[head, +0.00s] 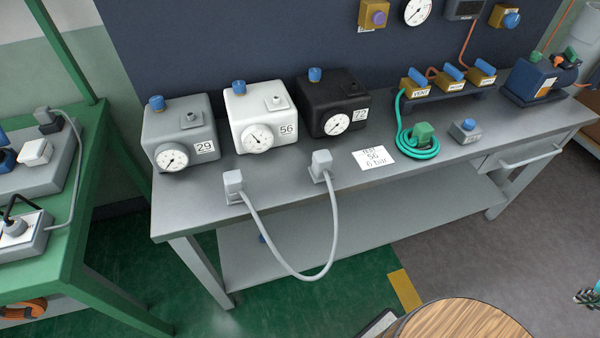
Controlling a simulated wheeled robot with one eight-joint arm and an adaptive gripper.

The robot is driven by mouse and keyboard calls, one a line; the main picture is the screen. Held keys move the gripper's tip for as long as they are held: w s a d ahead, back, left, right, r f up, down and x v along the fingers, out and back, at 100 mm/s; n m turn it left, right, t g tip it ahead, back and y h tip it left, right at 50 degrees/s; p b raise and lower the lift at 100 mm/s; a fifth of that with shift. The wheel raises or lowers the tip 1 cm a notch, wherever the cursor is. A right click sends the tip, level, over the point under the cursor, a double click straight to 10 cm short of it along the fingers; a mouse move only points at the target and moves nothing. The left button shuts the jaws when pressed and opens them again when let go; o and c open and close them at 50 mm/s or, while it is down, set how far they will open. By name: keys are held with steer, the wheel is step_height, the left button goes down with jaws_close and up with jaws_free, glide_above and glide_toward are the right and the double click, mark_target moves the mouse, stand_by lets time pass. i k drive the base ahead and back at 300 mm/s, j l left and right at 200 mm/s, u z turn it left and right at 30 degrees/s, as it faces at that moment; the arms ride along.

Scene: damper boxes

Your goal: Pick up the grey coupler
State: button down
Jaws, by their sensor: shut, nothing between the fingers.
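A grey coupler (233,181) stands at the front edge of the grey bench (390,188), below the white box. A second grey coupler (321,160) stands to its right, below the black box. One grey hose (300,277) joins the two and hangs in a loop below the bench edge. My gripper (585,298) shows only in part at the right edge, small, shut and empty. It is far from both couplers.
A grey box (180,140), a white box (250,130) and a black box (325,90), each with a gauge, stand behind. A green coupler (423,132) with coiled hose and a card (373,160) lie right. A green table (95,210) stands left; a round wooden top (460,320) is in front.

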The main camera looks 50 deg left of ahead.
mark_target(321, 159)
steer(key=k+u, duration=0.15)
steer(key=u, duration=1.35)
steer(key=l+u, duration=1)
steer(key=u, duration=0.15)
steer(key=i+l, duration=0.1)
steer(key=i, duration=0.25)
